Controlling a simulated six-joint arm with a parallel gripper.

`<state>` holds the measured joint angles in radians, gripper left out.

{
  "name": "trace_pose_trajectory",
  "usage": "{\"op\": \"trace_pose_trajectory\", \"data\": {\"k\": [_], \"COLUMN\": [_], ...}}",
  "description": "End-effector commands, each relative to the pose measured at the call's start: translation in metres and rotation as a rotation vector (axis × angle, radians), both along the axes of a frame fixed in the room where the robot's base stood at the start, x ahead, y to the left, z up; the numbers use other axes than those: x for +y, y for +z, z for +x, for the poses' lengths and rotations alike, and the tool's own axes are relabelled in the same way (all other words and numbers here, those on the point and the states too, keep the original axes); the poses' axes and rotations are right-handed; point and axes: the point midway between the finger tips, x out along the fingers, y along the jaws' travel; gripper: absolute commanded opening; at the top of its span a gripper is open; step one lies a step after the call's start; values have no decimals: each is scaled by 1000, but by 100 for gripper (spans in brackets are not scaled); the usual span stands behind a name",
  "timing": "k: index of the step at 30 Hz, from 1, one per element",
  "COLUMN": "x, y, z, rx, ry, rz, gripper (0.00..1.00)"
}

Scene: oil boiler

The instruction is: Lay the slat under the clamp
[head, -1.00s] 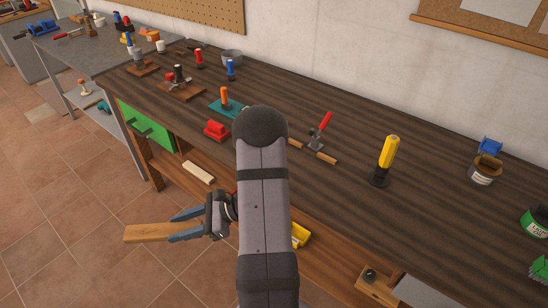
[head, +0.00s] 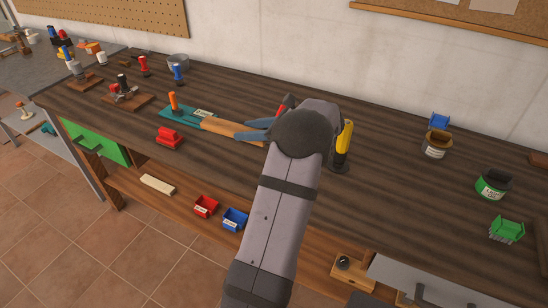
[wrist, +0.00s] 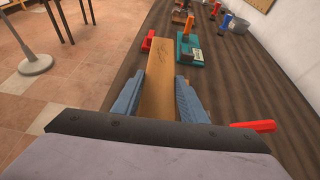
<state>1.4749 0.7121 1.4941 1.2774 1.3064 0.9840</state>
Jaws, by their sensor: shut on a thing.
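The wooden slat (head: 222,126) is held between the blue-grey fingers of my gripper (head: 250,129). In the wrist view the slat (wrist: 157,92) points away from my gripper (wrist: 158,82), its far end near a teal base (wrist: 188,54). In the head view that end appears close to the right part of the teal base (head: 186,113); I cannot tell whether they touch. An upright orange-handled clamp (head: 173,101) stands on the teal base, left of the slat's end. A red-handled clamp (wrist: 252,126) lies right of my gripper, mostly hidden by my arm in the head view.
A red block-like object (head: 169,137) sits on the bench left of the slat. A yellow-handled tool (head: 343,145) stands right of my arm. Several other handled devices and a grey bowl (head: 178,61) are farther back.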

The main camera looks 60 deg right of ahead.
Motion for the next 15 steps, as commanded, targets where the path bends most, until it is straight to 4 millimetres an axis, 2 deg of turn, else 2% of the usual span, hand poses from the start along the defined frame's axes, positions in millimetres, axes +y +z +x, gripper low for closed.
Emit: {"op": "trace_pose_trajectory", "data": {"k": [3, 9, 15], "x": [-13, -19, -18], "y": [8, 13, -2], "z": [-13, -20, -19], "rx": [1, 2, 1], "ry": [-33, -49, -49], "rz": [-2, -1, 6], "gripper": [14, 14, 14]}}
